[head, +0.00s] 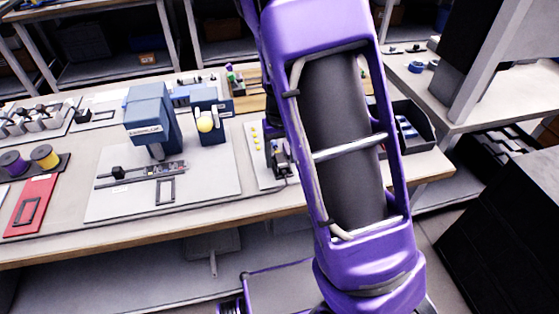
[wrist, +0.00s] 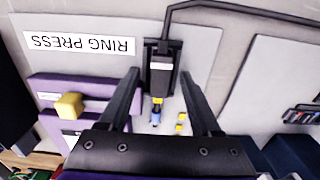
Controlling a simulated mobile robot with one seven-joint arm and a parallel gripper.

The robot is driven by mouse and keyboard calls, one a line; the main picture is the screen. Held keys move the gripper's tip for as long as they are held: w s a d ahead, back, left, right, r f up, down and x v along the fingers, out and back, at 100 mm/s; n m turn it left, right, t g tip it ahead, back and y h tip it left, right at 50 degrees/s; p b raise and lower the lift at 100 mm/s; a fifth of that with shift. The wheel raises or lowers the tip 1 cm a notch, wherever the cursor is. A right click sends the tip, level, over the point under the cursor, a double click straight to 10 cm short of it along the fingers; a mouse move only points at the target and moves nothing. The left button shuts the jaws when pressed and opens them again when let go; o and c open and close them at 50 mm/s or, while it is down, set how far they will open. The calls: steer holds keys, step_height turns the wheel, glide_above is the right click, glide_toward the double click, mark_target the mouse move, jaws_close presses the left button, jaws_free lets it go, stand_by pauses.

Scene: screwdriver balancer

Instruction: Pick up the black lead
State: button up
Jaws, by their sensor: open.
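In the wrist view a thin black lead (wrist: 240,8) runs from a black labelled device (wrist: 161,65) up and along the top right, over a grey panel. The device has a yellow and pale blue tip at its lower end. My gripper (wrist: 160,76) is open, its two dark fingers apart on either side of the device in the picture. Nothing is seen held between them. The distance from fingers to device cannot be told.
A "RING PRESS" sign (wrist: 79,43) appears upside down in the wrist view, above a purple block with a yellow piece (wrist: 69,106). In the head view a blue press (head: 150,118) stands on a white board left of my arm. A dark bin (head: 412,128) is at right.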

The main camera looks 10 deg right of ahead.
jaws_close()
stand_by(0.3)
